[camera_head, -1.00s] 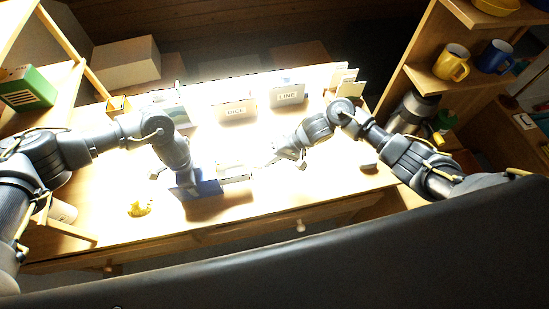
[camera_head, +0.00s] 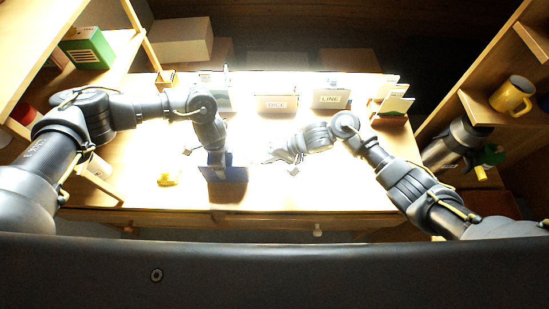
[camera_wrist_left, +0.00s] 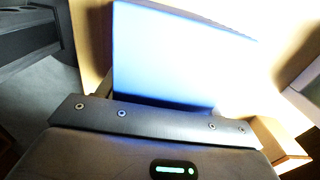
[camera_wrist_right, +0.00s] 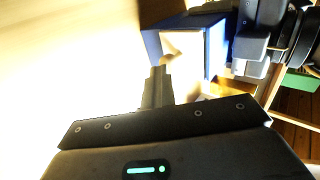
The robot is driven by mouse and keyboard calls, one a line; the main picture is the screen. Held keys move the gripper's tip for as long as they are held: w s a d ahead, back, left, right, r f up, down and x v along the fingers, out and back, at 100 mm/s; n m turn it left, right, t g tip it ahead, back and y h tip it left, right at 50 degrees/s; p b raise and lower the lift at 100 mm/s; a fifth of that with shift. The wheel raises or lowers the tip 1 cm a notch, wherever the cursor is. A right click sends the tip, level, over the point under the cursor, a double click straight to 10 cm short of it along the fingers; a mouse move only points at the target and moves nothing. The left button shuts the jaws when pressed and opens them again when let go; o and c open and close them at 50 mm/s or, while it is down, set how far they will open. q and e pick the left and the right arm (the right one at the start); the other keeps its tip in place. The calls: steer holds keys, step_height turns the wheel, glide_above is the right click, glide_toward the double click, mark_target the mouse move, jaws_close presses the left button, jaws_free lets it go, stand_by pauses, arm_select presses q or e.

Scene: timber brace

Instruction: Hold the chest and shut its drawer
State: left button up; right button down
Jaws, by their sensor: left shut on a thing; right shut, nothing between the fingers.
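The small blue chest (camera_head: 236,173) stands on the glaring table, below my left gripper (camera_head: 216,164) in the head view. My left gripper is shut on it; the chest's blue panel (camera_wrist_left: 180,55) fills the middle of the left wrist view. In the right wrist view the blue chest (camera_wrist_right: 184,24) shows a pale front inside a blue frame; I cannot tell how far the drawer is out. My right gripper (camera_head: 268,160) is shut and empty, just right of the chest. Its closed fingers (camera_wrist_right: 156,75) point towards the chest's pale side, seemingly apart from it.
A yellow figure (camera_head: 168,178) lies left of the chest. Labelled boxes DICE (camera_head: 276,105) and LINE (camera_head: 330,100) stand at the back. A card holder (camera_head: 393,106) stands at the back right. Shelves flank the table. Strong glare hides much of the tabletop.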

arm_select(q)
steer(key=shift+d, duration=0.3)
arm_select(e)
steer(key=shift+a, duration=0.1)
steer(key=d, duration=0.4)
arm_select(q)
steer(key=shift+a, duration=0.15)
steer(key=o, duration=1.2)
arm_select(e)
steer(key=v, duration=1)
arm_select(q)
steer(key=shift+r, duration=0.1)
arm_select(e)
steer(key=shift+d, duration=0.1)
arm_select(q)
step_height(320, 180, up, 12)
steer(key=shift+f, duration=0.1)
